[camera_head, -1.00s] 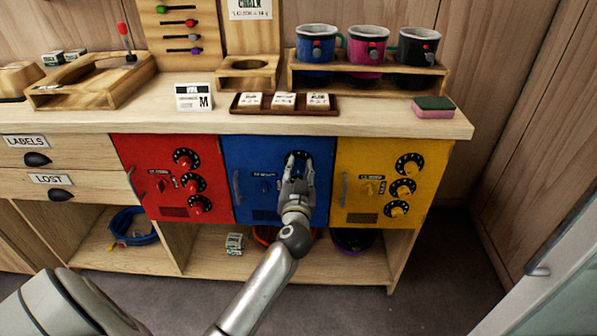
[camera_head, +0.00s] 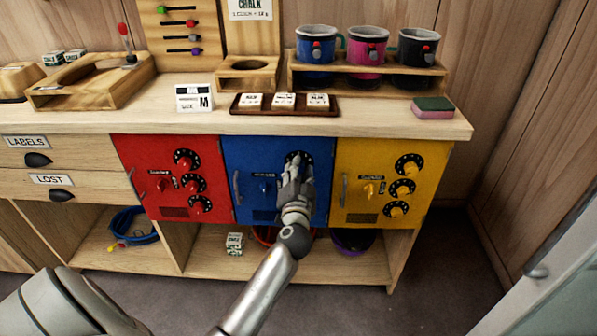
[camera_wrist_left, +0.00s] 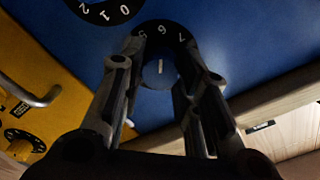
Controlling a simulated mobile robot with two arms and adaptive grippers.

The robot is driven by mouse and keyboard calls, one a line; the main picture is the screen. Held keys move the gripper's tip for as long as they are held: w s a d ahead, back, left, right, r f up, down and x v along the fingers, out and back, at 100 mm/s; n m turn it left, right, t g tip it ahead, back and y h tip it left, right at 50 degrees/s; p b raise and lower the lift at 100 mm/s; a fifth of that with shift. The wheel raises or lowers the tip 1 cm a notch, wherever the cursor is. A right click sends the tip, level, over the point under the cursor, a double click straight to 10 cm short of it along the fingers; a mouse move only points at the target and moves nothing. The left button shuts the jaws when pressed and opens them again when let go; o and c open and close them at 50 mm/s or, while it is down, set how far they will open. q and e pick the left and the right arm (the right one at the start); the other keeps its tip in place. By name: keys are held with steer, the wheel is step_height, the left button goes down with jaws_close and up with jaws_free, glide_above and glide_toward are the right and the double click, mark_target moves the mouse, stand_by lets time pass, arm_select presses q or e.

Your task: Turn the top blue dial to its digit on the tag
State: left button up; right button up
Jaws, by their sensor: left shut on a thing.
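The blue locker door (camera_head: 240,200) is in the middle of the cabinet, between a red and a yellow one. My left gripper (camera_head: 297,170) is at the top blue dial (camera_head: 300,156), shut on its knob, and covers most of the dial and those below it. In the left wrist view my left gripper (camera_wrist_left: 160,70) has its fingers on either side of the blue knob (camera_wrist_left: 159,72). The digits 5, 6 and 7 show on the black ring around it. Three small tags (camera_head: 284,100) stand on a brown tray; their print is too small to read. My right gripper is not in view.
The red door (camera_head: 160,155) and yellow door (camera_head: 375,155) have their own handles and dials close on both sides. Above is the countertop (camera_head: 380,122) with a sponge (camera_head: 433,107) and a cup rack. A black dial (camera_wrist_left: 105,8) is beside the gripper in the wrist view.

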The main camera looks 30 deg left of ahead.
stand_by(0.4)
arm_select(q)
steer(key=o, duration=1)
steer(key=v, duration=1.2)
steer(key=shift+d, duration=0.1)
steer(key=shift+f, duration=0.15)
